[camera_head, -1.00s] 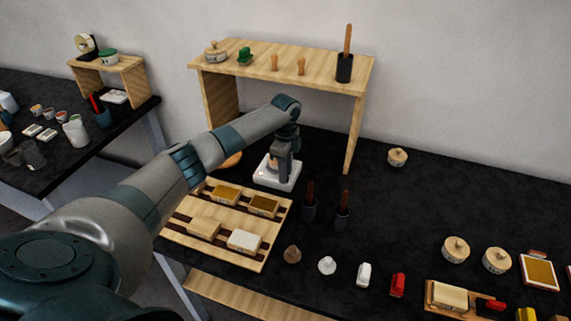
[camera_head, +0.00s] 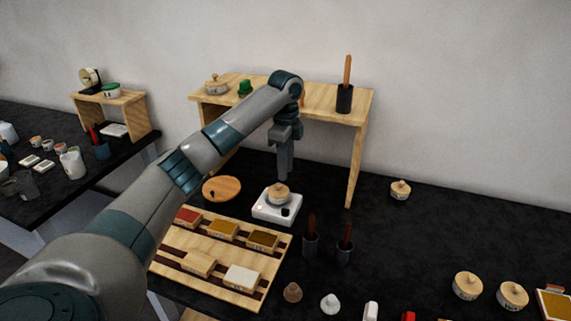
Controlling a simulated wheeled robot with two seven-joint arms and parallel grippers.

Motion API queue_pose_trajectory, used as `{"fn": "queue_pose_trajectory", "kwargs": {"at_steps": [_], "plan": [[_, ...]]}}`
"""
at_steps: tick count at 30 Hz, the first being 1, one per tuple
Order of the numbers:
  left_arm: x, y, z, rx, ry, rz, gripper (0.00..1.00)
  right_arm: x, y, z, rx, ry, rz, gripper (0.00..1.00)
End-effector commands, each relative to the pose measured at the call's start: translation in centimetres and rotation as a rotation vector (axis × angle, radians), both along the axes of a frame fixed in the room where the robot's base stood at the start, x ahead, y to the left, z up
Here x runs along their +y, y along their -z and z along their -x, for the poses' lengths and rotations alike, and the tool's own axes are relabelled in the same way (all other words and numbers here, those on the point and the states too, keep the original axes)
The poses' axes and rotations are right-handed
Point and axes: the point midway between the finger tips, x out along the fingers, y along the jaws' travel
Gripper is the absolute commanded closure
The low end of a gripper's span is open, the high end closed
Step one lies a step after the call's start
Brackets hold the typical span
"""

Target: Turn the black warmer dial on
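The white warmer (camera_head: 266,208) stands on the black table below the wooden shelf. A small round lidded pot (camera_head: 278,193) sits on top of it. The black dial (camera_head: 285,212) is on the warmer's near side, to the right of its middle. My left gripper (camera_head: 284,176) points down just above and behind the pot, apart from the dial. Its fingers overlap in this view, so I cannot tell whether they are open or shut. No held thing shows. My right gripper is not in view.
A wooden shelf (camera_head: 357,152) stands behind the warmer. A round wooden board (camera_head: 221,189) lies to the left. A slatted rack (camera_head: 215,250) with several coloured blocks is in front. Two dark holders (camera_head: 311,241) with sticks stand to the right.

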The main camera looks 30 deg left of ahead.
Motion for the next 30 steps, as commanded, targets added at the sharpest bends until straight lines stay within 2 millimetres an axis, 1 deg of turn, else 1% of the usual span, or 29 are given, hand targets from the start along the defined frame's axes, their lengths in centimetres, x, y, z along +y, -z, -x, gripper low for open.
{"fn": "queue_pose_trajectory", "kwargs": {"at_steps": [1,3,9,26,30], "plan": [[0.0,-0.6,-0.1,-0.003,0.0,0.001,0.73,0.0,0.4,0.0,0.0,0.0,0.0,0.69],[0.0,-1.4,-0.1,-0.002,0.0,0.002,0.73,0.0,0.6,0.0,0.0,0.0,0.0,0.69],[0.0,-2.5,0.0,0.0,0.0,0.001,0.73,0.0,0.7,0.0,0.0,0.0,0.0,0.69],[0.0,-2.6,0.0,0.0,0.0,0.001,0.73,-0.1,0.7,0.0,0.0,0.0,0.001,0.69],[0.0,-3.2,0.0,0.0,0.0,0.001,0.73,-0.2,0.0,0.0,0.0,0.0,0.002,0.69]]}}
